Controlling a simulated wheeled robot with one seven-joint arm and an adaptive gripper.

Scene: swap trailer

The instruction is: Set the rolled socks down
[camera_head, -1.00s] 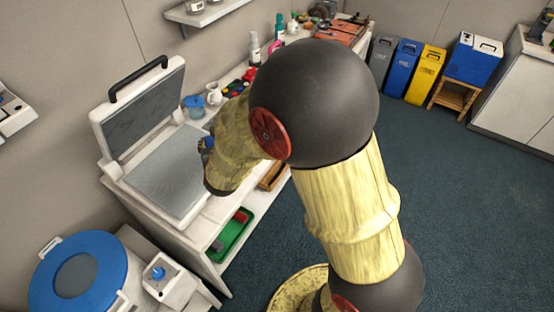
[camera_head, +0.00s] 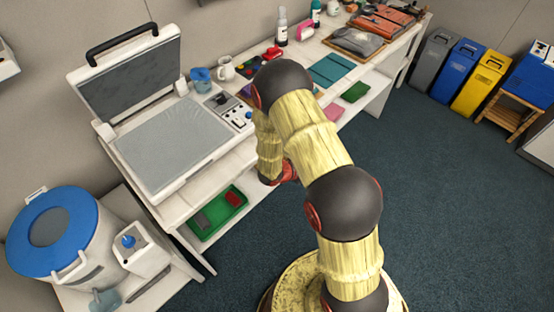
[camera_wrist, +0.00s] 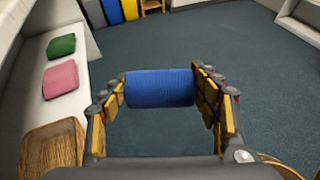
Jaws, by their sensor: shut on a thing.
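The rolled socks (camera_wrist: 160,88) are a blue ribbed roll lying crosswise in the wrist view. My gripper (camera_wrist: 162,91) is shut on them, with one finger at each end of the roll. They are held in the air, with the dark carpet behind and below them. In the head view my arm's own links hide the gripper and the socks.
A press with a raised lid (camera_head: 130,80) and bare grey plate (camera_head: 172,142) stands on the white bench. The lower shelf holds a green folded cloth (camera_wrist: 61,46), a pink one (camera_wrist: 60,79) and a wooden tray (camera_wrist: 52,145). Open carpet (camera_head: 430,200) lies to the right.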

